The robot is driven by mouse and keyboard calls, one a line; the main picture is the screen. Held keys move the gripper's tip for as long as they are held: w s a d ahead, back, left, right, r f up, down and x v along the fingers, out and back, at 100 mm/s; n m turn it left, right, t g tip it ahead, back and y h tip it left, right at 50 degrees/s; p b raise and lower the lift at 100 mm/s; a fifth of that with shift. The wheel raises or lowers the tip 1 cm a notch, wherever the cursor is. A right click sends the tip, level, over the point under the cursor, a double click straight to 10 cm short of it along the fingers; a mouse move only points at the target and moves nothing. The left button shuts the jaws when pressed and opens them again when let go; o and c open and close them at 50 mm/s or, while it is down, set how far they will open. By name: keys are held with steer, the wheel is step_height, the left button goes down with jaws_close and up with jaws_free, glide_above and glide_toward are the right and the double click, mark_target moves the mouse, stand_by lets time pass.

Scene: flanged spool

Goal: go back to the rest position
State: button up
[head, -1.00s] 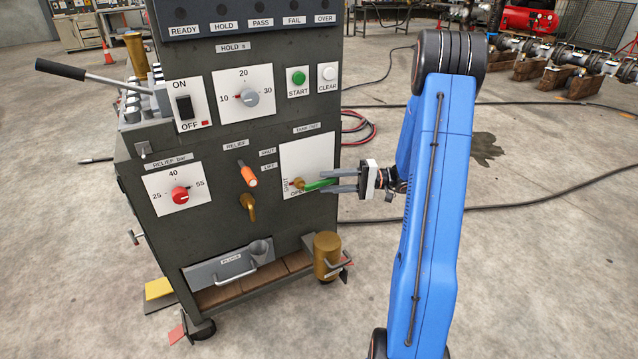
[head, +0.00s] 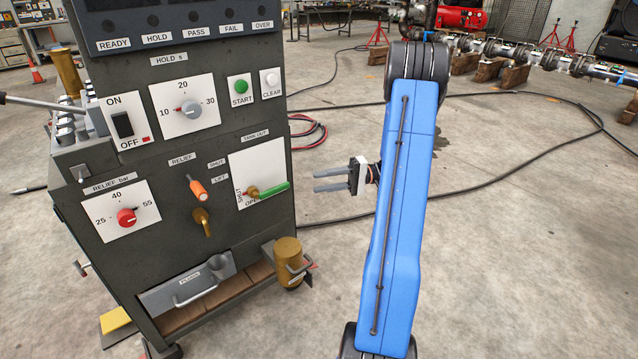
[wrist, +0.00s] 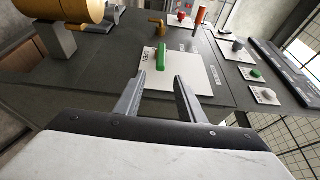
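My gripper (head: 330,180) is open and empty in the head view, to the right of the dark test cabinet (head: 150,255) and apart from it. Its two grey fingers point left toward the panel. In the wrist view my gripper (wrist: 158,84) shows both fingers spread with nothing between them. Beyond them is the green-handled tank-out valve lever (wrist: 161,57) on its white plate (wrist: 205,75). In the head view this green lever (head: 272,191) lies nearly level, pointing right and slightly up, and the fingers do not touch it.
An orange-tipped relief lever (head: 197,187), a red relief knob (head: 126,217) and a green start button (head: 241,87) are on the cabinet front. A brass cylinder (head: 288,258) sits at its lower right corner. Black cables (head: 520,160) cross the otherwise open concrete floor.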

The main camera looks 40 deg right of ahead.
stand_by(0.4)
steer(key=s+a+r+n+g+h, duration=0.1)
steer(key=s+a+r+g+h, duration=0.15)
steer(key=a, duration=0.45)
steer(key=s+a+r+n+g+h, duration=0.1)
steer(key=s+a+r+g+h, duration=0.15)
steer(key=a, duration=0.45)
steer(key=s+a+r+n+g+h, duration=0.1)
steer(key=s+a+r+g, duration=0.1)
steer(key=s+a, duration=0.35)
steer(key=s+a+r+t+h, duration=0.2)
steer(key=s+h, duration=0.3)
steer(key=s, duration=0.3)
steer(key=s+a+r+n+t+h, duration=0.1)
steer(key=s+a+r+t+h, duration=0.1)
steer(key=s+a+h, duration=0.3)
steer(key=shift+s+n+t+h, duration=0.3)
steer(key=shift+s+t+h, duration=0.15)
steer(key=shift+s, duration=1.05)
steer(key=shift+c, duration=0.6)
